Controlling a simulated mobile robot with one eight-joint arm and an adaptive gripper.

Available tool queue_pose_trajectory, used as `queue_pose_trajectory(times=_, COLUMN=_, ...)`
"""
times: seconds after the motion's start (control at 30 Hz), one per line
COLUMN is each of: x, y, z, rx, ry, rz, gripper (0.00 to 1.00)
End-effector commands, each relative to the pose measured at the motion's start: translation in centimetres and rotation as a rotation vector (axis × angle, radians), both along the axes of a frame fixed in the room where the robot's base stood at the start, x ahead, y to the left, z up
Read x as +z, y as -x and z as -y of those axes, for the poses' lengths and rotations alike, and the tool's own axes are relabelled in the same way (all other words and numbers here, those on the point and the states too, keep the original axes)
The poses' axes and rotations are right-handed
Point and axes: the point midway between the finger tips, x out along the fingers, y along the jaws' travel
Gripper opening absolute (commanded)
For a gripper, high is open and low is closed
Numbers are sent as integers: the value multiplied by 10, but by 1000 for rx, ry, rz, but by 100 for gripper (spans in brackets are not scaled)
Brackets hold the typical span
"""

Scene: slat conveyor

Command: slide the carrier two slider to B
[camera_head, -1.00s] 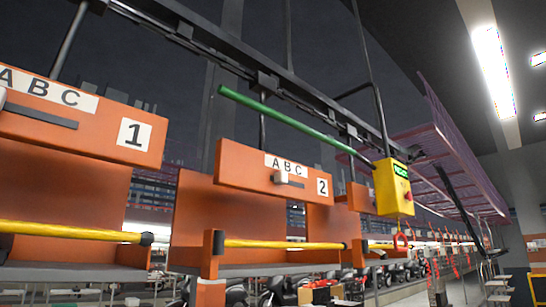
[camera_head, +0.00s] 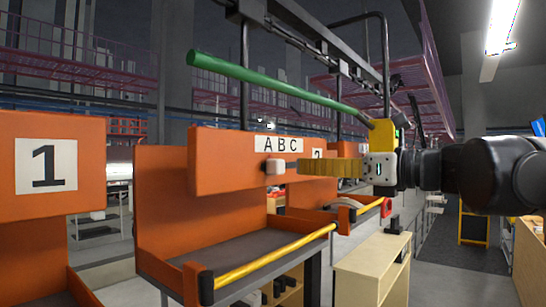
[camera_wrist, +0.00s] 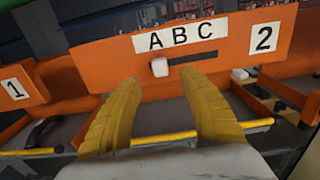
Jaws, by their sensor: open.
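Carrier two is an orange panel (camera_head: 225,165) with an ABC label (camera_head: 279,144) and a number 2 plate (camera_wrist: 264,38). In the head view the 2 is partly hidden by my gripper. Its slider is a small white knob (camera_head: 275,166). In the wrist view the knob (camera_wrist: 159,67) sits at the left end of a dark slot (camera_wrist: 194,57), below the letter A. My gripper (camera_head: 303,168) is open, its yellow fingers pointing at the panel. In the wrist view the knob lies just beyond the gap between the fingertips (camera_wrist: 160,80); I cannot tell whether they touch it.
Carrier one (camera_head: 48,165) hangs to the left. A yellow bar (camera_head: 272,257) runs along carrier two's tray front, below my gripper. A pale cabinet (camera_head: 372,265) stands below.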

Motion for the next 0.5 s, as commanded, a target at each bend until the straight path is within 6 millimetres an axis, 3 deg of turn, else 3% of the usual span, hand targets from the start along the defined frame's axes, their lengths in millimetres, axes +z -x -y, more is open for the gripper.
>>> queue_pose_trajectory(times=0.3, x=1, y=-38, z=-51, rx=4, ry=3, rz=1, gripper=49)
queue_pose_trajectory(times=0.5, x=0, y=-53, z=-70, rx=2, ry=4, rz=2, gripper=49)
